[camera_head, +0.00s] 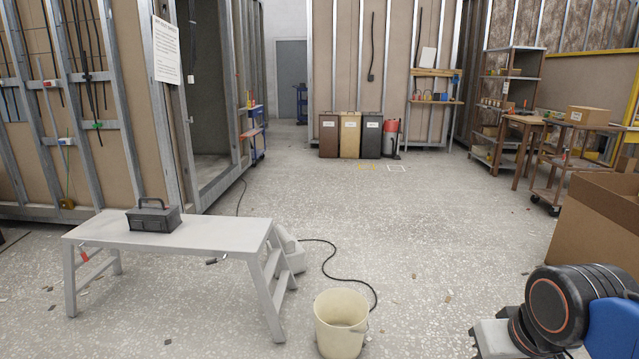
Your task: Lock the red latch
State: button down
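A small red piece (83,257), which looks like the red latch, shows under the left end of a light grey folding work platform (105,233), by its left legs. It is too small to tell whether it is locked or unlocked. Another small dark and light fitting (212,261) shows under the platform's right half. The platform stands upright with its legs spread. My gripper is not in view; only part of my arm shows at the lower right, well away from the platform.
A dark toolbox (153,217) sits on the platform. A cream bucket (341,325) stands right of it, with a black cable (345,276) on the floor behind. A large cardboard box (590,235) is at the right. The middle floor is mostly clear.

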aim_at(83, 254)
jog(key=i+j+u, duration=0.85)
jog(key=i, duration=0.35)
jog(key=i+j+u, duration=0.25)
jog(key=i+j, duration=0.45)
jog(key=i+j+u, duration=0.25)
jog(key=i+j, duration=0.3)
jog(key=i, duration=0.15)
